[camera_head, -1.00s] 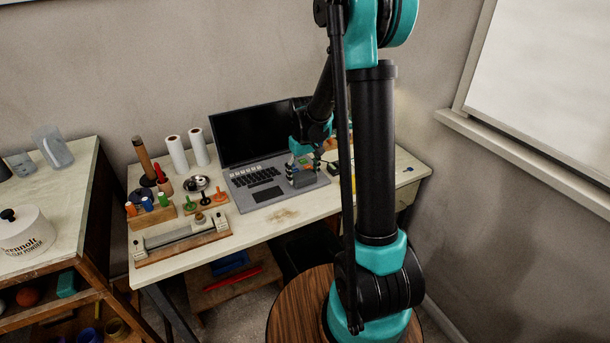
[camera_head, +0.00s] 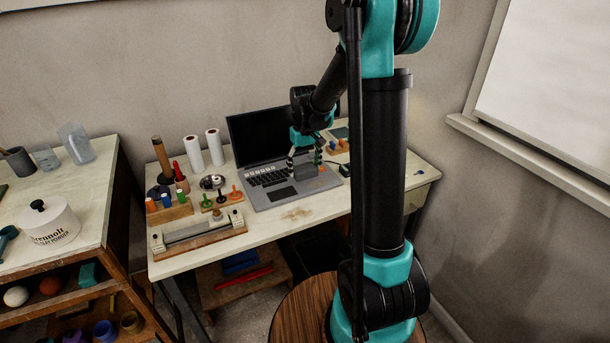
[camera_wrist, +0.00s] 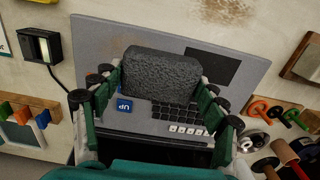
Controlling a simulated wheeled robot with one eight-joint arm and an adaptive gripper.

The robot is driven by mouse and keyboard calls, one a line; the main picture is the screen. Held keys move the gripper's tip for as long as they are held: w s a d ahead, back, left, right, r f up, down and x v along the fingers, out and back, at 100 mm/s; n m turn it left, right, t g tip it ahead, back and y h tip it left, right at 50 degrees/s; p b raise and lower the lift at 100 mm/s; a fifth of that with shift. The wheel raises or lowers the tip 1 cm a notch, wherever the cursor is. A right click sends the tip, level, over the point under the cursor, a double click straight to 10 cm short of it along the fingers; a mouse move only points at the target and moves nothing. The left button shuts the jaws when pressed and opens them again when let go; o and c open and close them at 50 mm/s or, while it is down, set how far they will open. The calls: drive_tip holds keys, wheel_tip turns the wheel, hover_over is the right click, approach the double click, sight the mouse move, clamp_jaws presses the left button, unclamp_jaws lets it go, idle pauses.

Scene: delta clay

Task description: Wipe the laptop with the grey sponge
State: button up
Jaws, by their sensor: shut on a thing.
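The open laptop (camera_head: 282,195) stands on the workbench, its dark screen (camera_head: 256,136) upright at the back; its base also shows in the wrist view (camera_wrist: 100,38). My gripper (camera_head: 305,163) is over the right part of the laptop base. In the wrist view my gripper (camera_wrist: 160,92) is shut on the grey sponge (camera_wrist: 160,72), one finger at each end. The sponge covers part of the keyboard and palm rest. I cannot tell whether it touches the laptop. The dark touchpad (camera_wrist: 212,66) and a blue sticker (camera_wrist: 124,105) on the laptop are visible beside it.
Left of the laptop are paper towel rolls (camera_head: 204,150), a metal bowl (camera_head: 212,181), a wooden stand with coloured tools (camera_head: 221,197) and a roller device (camera_head: 198,232). A black adapter with a cable (camera_wrist: 40,45) lies at the other side.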

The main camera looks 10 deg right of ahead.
sight(305, 167)
drive_tip(key=shift+r, duration=1.65)
